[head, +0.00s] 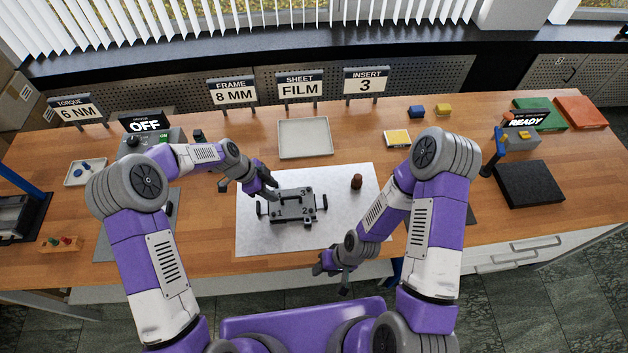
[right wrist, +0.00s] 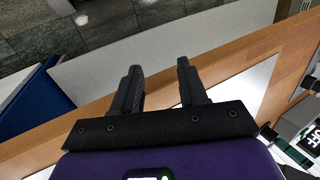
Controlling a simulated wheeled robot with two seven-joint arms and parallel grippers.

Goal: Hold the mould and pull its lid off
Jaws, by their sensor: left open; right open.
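The mould (head: 293,208) is a dark grey block with side handles, lying on the white mat (head: 262,232). Its lid (head: 285,198) is on top, with a dark bar handle and the marks 3 and 2. My left gripper (head: 271,190) is open at the upper left of the mould, close to its lid; I cannot tell whether it touches. My right gripper (head: 331,269) is open and empty near the table's front edge, below the mould and apart from it. In the right wrist view its two fingers (right wrist: 159,87) stand apart with nothing between them.
A brown knob-like piece (head: 356,182) stands right of the mould on the mat. An empty pale tray (head: 305,138) lies behind it. Signs (head: 299,85) stand at the back. A black slab (head: 529,184) lies at the right. A machine marked OFF (head: 145,127) stands at the left.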

